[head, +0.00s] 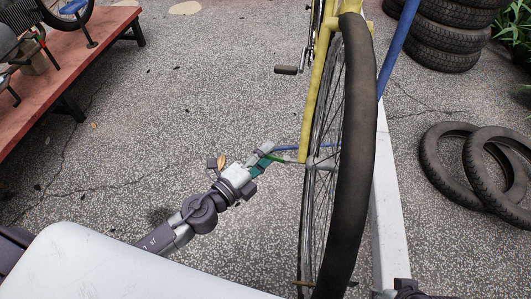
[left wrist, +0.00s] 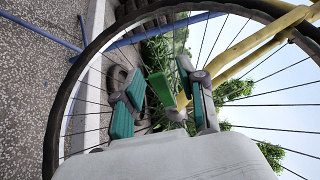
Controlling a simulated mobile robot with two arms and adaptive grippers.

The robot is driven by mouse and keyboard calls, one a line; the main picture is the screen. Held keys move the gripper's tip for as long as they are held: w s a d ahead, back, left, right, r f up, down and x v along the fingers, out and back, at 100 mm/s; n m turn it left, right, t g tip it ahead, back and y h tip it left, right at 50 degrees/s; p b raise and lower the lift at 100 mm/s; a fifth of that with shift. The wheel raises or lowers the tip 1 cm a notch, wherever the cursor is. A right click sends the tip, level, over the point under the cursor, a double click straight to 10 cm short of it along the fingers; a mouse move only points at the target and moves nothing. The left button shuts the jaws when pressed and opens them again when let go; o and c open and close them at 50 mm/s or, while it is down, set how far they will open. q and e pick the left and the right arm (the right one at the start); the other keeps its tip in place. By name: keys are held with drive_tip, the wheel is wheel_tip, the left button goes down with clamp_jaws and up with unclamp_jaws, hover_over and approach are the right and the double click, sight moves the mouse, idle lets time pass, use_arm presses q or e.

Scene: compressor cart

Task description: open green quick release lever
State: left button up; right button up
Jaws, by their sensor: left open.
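The green quick release lever (head: 284,160) sticks out to the left of the wheel hub on the yellow bicycle (head: 317,95). In the left wrist view the green lever (left wrist: 160,87) shows between the teal-padded fingers. My left gripper (head: 265,161) is open, at the outer end of the lever. In the left wrist view my left gripper (left wrist: 160,78) has one finger on each side of the lever, with gaps visible; I cannot tell whether either touches. A dark part at the bottom right edge seems to be my right gripper (head: 405,289), mostly cut off.
The spoked wheel (head: 358,110) stands just right of my left gripper. A blue bar (head: 397,45) and a white beam (head: 385,200) lie beyond it. Tyres (head: 450,160) lie at the right. A red bench (head: 80,45) is at the upper left.

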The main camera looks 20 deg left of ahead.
use_arm(q)
clamp_jaws()
drive_tip(key=shift+s, duration=0.1)
drive_tip(key=shift+s+d+n+t+y, duration=0.1)
drive_tip(key=shift+s+n+t+y, duration=0.1)
drive_tip(key=shift+n+y, duration=0.25)
drive_tip(key=shift+s+d+n+t+y, duration=0.1)
drive_tip(key=shift+n+t+y, duration=0.1)
drive_tip(key=shift+n+y, duration=0.25)
drive_tip(key=shift+s+n+t+y, duration=0.2)
drive_tip(key=shift+n+y, duration=0.15)
drive_tip(key=shift+y, duration=0.4)
drive_tip(key=shift+s+n+t+y, duration=0.15)
drive_tip(key=shift+n+y, duration=0.2)
drive_tip(key=shift+y, duration=0.4)
